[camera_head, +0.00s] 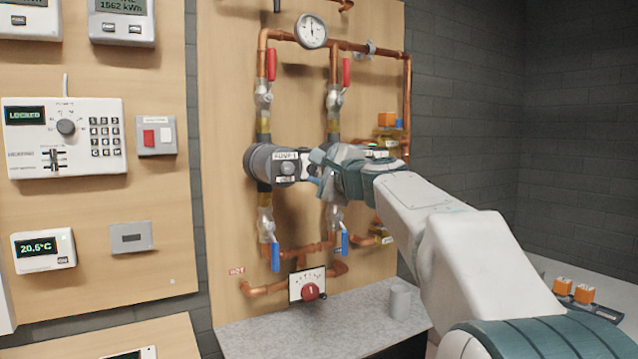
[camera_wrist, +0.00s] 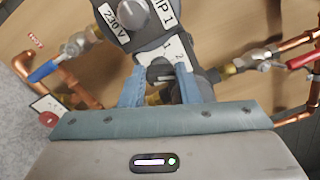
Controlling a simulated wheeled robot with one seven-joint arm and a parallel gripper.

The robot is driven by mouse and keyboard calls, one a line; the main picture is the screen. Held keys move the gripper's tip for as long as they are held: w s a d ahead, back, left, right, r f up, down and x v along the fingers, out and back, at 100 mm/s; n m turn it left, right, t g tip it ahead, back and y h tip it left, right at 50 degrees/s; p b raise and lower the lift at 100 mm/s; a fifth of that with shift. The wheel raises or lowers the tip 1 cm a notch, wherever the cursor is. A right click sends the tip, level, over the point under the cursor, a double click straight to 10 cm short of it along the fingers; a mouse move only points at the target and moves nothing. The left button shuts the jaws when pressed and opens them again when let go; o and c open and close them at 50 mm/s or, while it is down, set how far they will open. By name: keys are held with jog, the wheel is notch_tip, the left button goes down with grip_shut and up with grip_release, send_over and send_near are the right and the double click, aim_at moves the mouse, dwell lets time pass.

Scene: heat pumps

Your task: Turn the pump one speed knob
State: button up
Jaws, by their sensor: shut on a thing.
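Pump one (camera_head: 262,163) is a dark grey cylinder set in the copper pipework on the wooden board, with a "PUMP 1" label. In the wrist view the pump body (camera_wrist: 150,42) fills the top middle, with "230 V" and speed numbers on it. The dark speed knob (camera_wrist: 160,73) sits between the two blue fingers of my gripper (camera_wrist: 160,80). My gripper is shut on the knob, one finger on each side. In the head view my gripper (camera_head: 316,171) reaches the pump's front from the right and hides the knob.
Red-handled valves (camera_head: 271,65) stand above the pumps and blue-handled valves (camera_head: 275,257) below. A pressure gauge (camera_head: 311,31) is at the top. A red mixing knob (camera_head: 311,291) and a grey cup (camera_head: 400,302) are lower down. A control panel (camera_head: 65,138) hangs at left.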

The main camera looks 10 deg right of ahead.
jog(key=shift+f+n+b, duration=0.15)
jog(key=shift+n+b, duration=1.45)
jog(key=shift+n, duration=0.5)
jog(key=o, duration=1)
jog(key=shift+s, duration=0.1)
jog(key=b+v, duration=0.1)
jog(key=v, duration=1.2)
jog(key=shift+s+d+b, duration=0.15)
jog(key=shift+s+b, duration=0.15)
jog(key=shift+b, duration=0.1)
